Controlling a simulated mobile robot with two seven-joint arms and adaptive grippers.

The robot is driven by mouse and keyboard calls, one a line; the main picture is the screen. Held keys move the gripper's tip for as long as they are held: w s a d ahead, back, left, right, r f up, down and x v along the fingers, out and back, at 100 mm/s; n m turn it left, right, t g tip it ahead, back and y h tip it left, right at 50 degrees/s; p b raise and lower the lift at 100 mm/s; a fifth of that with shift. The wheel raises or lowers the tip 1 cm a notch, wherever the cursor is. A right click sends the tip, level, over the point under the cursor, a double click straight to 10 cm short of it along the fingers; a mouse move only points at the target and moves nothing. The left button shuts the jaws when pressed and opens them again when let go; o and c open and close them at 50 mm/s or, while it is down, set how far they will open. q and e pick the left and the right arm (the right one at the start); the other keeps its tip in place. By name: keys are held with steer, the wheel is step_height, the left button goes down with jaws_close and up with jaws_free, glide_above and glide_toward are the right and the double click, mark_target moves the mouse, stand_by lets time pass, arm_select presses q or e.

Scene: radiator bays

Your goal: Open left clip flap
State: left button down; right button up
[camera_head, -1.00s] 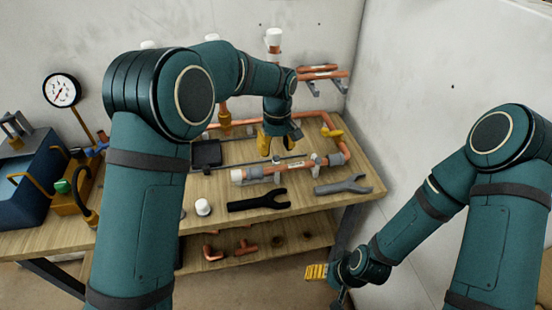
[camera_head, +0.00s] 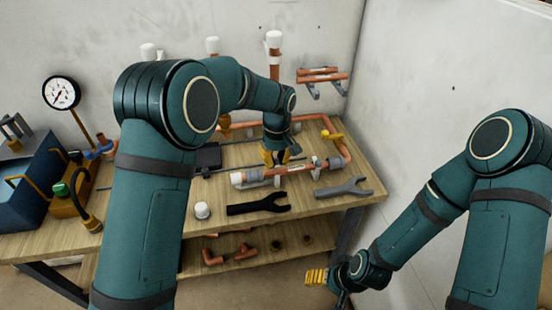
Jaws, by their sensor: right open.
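A copper pipe (camera_head: 298,171) with a white end cap (camera_head: 237,179) lies along the workbench, held by grey clips. The left clip (camera_head: 254,174) is on the pipe near the white cap; its flap is too small to make out. Another clip (camera_head: 317,163) is further right on the pipe. My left gripper (camera_head: 277,158) points down at the pipe, just right of the left clip. Its yellow fingertips are close to the pipe, and I cannot tell whether they touch or how far apart they are. My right gripper (camera_head: 317,277) is open and empty, low in front of the bench.
A black wrench (camera_head: 258,204) and a grey wrench (camera_head: 343,188) lie in front of the pipe. A white cap (camera_head: 202,210) stands left of them. A copper pipe run with a yellow valve (camera_head: 331,136) is behind. A gauge (camera_head: 61,92) stands at left.

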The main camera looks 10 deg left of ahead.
arm_select(q)
steer(key=g+p, duration=0.1)
steer(key=p, duration=0.1)
steer(key=w+g+p, duration=0.1)
steer(key=p, duration=0.2)
steer(key=r+g+h+p, duration=0.1)
steer(key=p, duration=0.1)
steer(key=shift+w+a+p, duration=0.2)
steer(key=shift+w+p, duration=0.05)
steer(key=shift+p, duration=0.05)
steer(key=shift+w+a+f+g+p, duration=0.1)
steer(key=shift+w+g+p, duration=0.1)
steer(key=shift+g+p, duration=0.35)
steer(key=shift+w+g+h+p, duration=0.3)
steer(key=shift+g+p, duration=0.1)
steer(key=shift+g, duration=0.25)
steer(key=shift+a, duration=0.1)
steer(key=shift+s+f, duration=0.1)
steer(key=c, duration=0.9)
jaws_free()
steer(key=shift+o, duration=0.2)
